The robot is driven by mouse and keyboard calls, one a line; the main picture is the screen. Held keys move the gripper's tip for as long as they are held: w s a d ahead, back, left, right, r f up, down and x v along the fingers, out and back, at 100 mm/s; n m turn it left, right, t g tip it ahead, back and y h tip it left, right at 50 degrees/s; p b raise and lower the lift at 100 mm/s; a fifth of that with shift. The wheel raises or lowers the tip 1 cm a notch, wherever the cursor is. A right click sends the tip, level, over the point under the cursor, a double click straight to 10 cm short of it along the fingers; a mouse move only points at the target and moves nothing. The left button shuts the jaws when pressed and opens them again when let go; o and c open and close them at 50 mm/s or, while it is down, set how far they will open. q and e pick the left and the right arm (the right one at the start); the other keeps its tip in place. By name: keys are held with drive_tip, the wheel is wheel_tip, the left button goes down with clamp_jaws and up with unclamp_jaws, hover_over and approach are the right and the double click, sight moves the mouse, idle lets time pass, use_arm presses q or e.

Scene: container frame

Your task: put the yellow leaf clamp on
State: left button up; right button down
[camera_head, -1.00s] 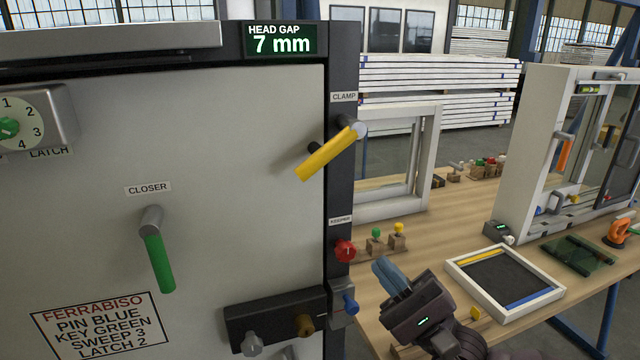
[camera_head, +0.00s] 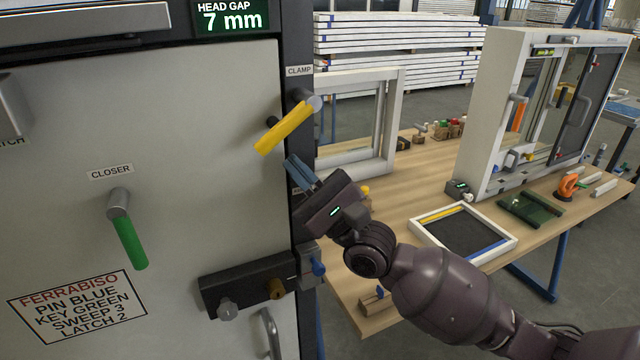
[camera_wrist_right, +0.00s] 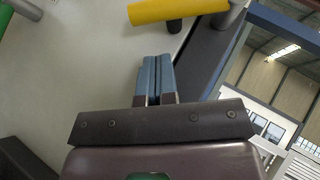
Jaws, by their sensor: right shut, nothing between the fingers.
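The yellow clamp lever (camera_head: 284,127) is mounted under the CLAMP label on the dark frame edge of the door leaf. It slants from its grey pivot at the upper right down to the lower left, across the leaf. It also shows at the top of the right wrist view (camera_wrist_right: 178,10). My right gripper (camera_head: 297,172) is shut and empty, with its blue fingers together, just below the lever and apart from it in the head view. In the right wrist view the fingertips (camera_wrist_right: 157,60) point toward the lever with a gap between. My left gripper is not in view.
A green closer lever (camera_head: 130,242) hangs down on the pale leaf (camera_head: 190,130). A dark lock block (camera_head: 245,285) sits lower on the leaf. A wooden bench (camera_head: 400,225) with a framed tray (camera_head: 462,208) stands at the right. The display (camera_head: 231,17) reads 7 mm.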

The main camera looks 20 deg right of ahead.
sight(282, 123)
drive_tip(key=shift+s+a+r+p, duration=0.2)
drive_tip(key=shift+a+r, duration=0.2)
drive_tip(key=shift+r, duration=0.25)
drive_tip(key=shift+s+a+r+p, duration=0.2)
drive_tip(key=shift+a+r, duration=0.15)
drive_tip(key=shift+r, duration=0.25)
